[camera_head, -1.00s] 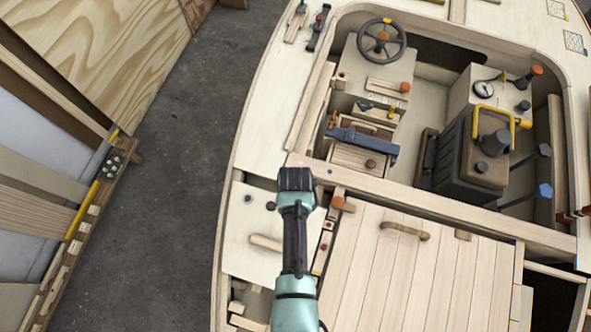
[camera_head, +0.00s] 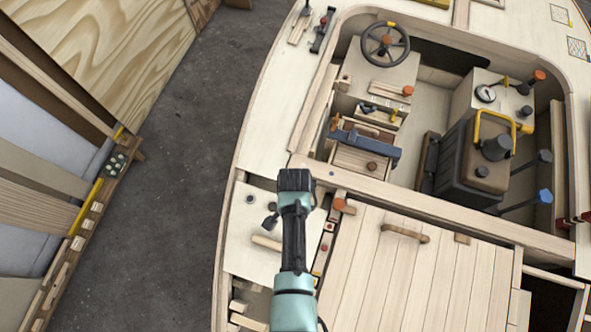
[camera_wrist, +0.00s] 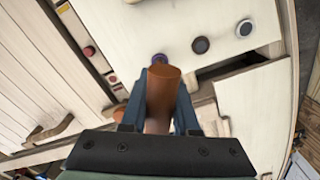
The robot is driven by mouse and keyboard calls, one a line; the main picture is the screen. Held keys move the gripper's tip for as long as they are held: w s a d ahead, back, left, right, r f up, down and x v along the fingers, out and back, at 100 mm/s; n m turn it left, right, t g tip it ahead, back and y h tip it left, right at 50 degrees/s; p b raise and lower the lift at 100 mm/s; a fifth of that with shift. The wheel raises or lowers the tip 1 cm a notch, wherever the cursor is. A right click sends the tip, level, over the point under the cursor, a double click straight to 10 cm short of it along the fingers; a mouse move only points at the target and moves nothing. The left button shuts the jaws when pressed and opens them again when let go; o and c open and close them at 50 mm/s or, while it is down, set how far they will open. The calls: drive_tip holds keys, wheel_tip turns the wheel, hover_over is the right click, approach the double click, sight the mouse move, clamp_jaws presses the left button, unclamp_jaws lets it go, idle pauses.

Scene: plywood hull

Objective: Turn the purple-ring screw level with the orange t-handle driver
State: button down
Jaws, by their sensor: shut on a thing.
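My gripper (camera_wrist: 160,118) is shut on the orange handle (camera_wrist: 163,92) of the t-handle driver, between its two dark blue fingers. The driver's shaft and tip are hidden behind the handle. The purple-ring screw (camera_wrist: 159,59) shows on the pale panel (camera_wrist: 213,12), just beyond the handle's end. I cannot tell whether the driver touches it. Its slot angle cannot be seen. In the head view my gripper (camera_head: 296,180) points down over the left side deck, and the arm hides the driver and this screw.
Two more ringed screws, a dark one (camera_wrist: 200,45) and a grey one (camera_wrist: 244,28), sit on the same panel. A dark slot opens beside them. The plank hatch (camera_head: 400,270) with a wooden handle (camera_head: 405,233) lies to the right. The cockpit holds a steering wheel (camera_head: 385,40).

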drive_tip(key=shift+w, duration=0.1)
drive_tip(key=m, duration=0.4)
drive_tip(key=shift+w+a, duration=0.1)
drive_tip(key=shift+m, duration=1)
